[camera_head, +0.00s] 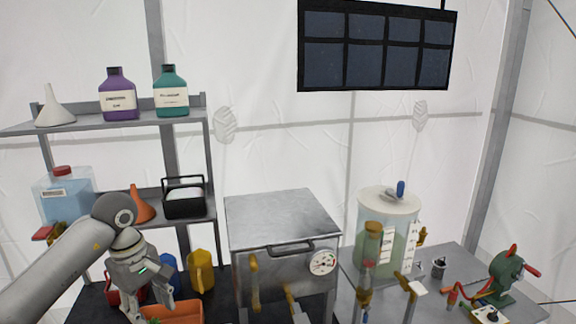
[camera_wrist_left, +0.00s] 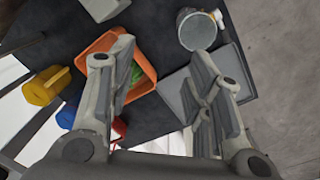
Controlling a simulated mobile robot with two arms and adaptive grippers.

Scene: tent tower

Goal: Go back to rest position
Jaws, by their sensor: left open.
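My left gripper (camera_head: 152,308) comes in from the left in the head view, in front of the shelf and pointing down. In the left wrist view its two fingers (camera_wrist_left: 163,58) are spread apart with nothing between them. Below it, an orange tray (camera_head: 180,312) stands on the dark table and also shows in the left wrist view (camera_wrist_left: 148,82), partly behind one finger. A green thing (camera_wrist_left: 136,72) lies in the tray. My right gripper is not in view.
Yellow (camera_head: 201,272), blue (camera_head: 169,268) and red (camera_head: 113,291) containers stand near the gripper. The shelf (camera_head: 110,126) holds bottles and funnels. A metal box with a gauge (camera_head: 283,225) is right of the tray. A clear tank (camera_head: 388,215) and green hand-cranked device (camera_head: 505,272) stand farther right.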

